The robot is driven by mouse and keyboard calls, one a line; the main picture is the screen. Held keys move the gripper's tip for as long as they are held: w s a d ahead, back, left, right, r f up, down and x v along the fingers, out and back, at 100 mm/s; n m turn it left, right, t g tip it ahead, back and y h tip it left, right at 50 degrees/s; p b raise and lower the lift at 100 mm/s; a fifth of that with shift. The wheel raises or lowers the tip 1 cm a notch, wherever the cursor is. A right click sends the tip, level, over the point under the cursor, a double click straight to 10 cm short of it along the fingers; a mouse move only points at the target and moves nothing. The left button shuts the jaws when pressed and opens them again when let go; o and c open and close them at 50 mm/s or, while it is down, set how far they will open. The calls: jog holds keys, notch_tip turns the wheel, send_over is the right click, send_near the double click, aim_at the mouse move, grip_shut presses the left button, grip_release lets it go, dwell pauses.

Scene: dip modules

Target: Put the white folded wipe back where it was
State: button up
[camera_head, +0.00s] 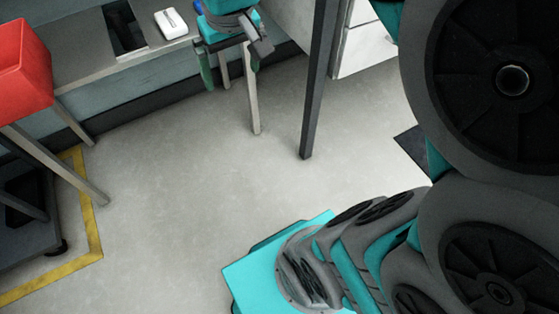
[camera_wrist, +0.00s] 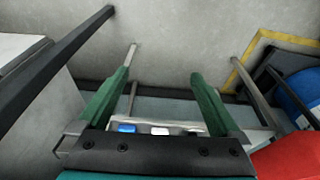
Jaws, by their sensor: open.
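My gripper (camera_head: 231,78) hangs at the front edge of the grey bench in the head view, fingers pointing down. In the wrist view its two green fingers (camera_wrist: 162,75) are wide apart, with only floor and bench legs between the tips. A small white object (camera_head: 171,23) lies on the bench top just left of the gripper. I cannot tell whether it is the folded wipe. In the wrist view a small white patch (camera_wrist: 160,130) and a blue piece (camera_wrist: 126,127) show on a pale surface just beyond the gripper's palm, partly hidden by it.
The bench (camera_head: 88,50) has a dark rectangular recess (camera_head: 123,28) left of the white object. A red bin (camera_head: 22,68) stands at the far left. A dark post (camera_head: 320,80) rises right of the gripper. The middle of the floor (camera_head: 190,190) is clear, with yellow tape at left.

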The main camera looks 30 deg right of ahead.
jog(key=s+f+g, duration=0.2)
jog(key=s+f, duration=0.3)
jog(key=s, duration=0.4)
jog(key=s+f+g, duration=0.2)
jog(key=s+f, duration=0.4)
jog(key=s, duration=0.3)
jog(key=shift+s+g, duration=0.3)
jog(key=shift+s, duration=0.1)
jog(key=shift+f, duration=0.1)
